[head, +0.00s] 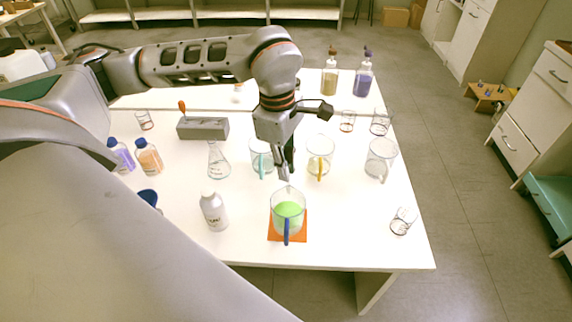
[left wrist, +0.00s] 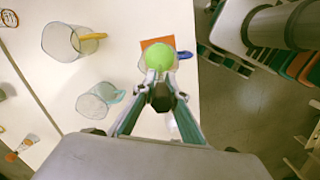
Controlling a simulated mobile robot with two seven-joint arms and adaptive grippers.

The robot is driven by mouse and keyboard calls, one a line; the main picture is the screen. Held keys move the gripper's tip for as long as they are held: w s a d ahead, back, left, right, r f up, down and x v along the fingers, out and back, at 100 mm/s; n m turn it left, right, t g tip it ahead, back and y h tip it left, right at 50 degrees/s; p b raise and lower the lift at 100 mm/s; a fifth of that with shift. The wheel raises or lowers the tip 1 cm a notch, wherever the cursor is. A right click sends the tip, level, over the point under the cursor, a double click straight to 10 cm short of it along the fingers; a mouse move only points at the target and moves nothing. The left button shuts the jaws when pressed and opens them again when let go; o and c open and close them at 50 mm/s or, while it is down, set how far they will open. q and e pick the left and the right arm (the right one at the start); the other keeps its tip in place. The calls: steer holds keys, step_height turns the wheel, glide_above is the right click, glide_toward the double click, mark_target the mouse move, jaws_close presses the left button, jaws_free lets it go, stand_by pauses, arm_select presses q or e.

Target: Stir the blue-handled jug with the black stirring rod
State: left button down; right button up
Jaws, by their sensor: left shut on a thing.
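The blue-handled jug (head: 288,224) holds green liquid and stands on an orange mat (head: 304,232) near the table's front edge. It also shows in the left wrist view, with its blue handle (left wrist: 185,55) to the right of the green liquid (left wrist: 159,50). My left gripper (head: 285,177) points down just above and behind the jug's rim. It is shut on the black stirring rod, whose dark end (left wrist: 161,97) shows between the fingers in the left wrist view. The rod's lower end is hidden, so I cannot tell whether it is inside the jug. My right gripper is not in view.
A teal-handled jug (head: 262,158), a yellow-handled jug (head: 319,154) and another clear jug (head: 381,158) stand behind. A white bottle (head: 213,211) and a flask (head: 218,162) stand left. A grey block (head: 203,129) holds an orange-handled tool. A small glass (head: 403,221) stands right, with clear table between.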

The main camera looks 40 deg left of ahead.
arm_select(q)
steer(key=shift+f+b, duration=4.15)
steer(key=shift+f, duration=2.8)
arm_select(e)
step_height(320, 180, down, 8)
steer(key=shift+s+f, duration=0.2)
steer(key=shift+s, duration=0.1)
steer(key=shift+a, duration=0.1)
arm_select(q)
steer(key=shift+a, duration=0.1)
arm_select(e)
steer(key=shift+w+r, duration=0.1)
